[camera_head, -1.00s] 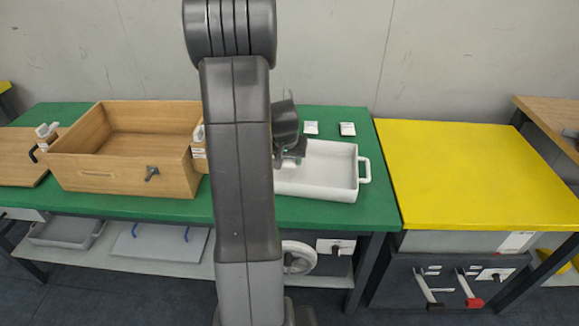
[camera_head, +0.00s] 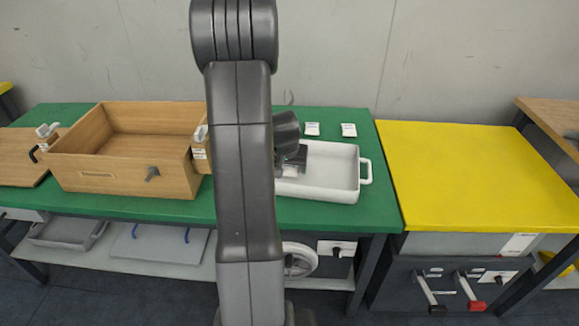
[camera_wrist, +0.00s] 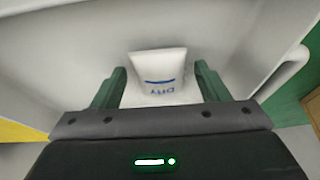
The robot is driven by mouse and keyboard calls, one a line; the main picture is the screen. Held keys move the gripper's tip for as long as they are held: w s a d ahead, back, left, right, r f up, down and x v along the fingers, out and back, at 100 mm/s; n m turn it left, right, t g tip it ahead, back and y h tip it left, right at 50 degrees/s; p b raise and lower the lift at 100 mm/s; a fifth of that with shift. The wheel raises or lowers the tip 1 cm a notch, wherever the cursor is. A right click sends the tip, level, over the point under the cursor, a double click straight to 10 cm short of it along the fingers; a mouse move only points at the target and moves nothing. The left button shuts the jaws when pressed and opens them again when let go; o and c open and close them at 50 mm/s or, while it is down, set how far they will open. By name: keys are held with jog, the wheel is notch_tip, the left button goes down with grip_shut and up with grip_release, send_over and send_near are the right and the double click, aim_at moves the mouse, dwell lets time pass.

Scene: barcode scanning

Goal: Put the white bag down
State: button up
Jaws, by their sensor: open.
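The white bag (camera_wrist: 158,66), marked with a blue line and upside-down lettering, is inside the white tray (camera_wrist: 215,30) in the wrist view. My gripper (camera_wrist: 161,88) is open, with one green finger on each side of the bag and a gap at each side. In the head view the bag (camera_head: 290,171) shows just below my gripper (camera_head: 293,160), over the left part of the tray (camera_head: 335,187). My arm hides the tray's left end. Whether the bag's underside rests fully on the tray floor is hard to tell.
Two small white packets (camera_head: 312,128) (camera_head: 348,130) lie on the green table (camera_head: 385,205) behind the tray. A wooden box (camera_head: 125,180) stands to the left. A bare yellow-topped table (camera_head: 470,175) is at right.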

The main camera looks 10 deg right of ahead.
jog(key=p+v, duration=0.1)
jog(key=v, duration=1.1)
jog(key=shift+r+p, duration=0.15)
jog(key=shift+p, duration=0.15)
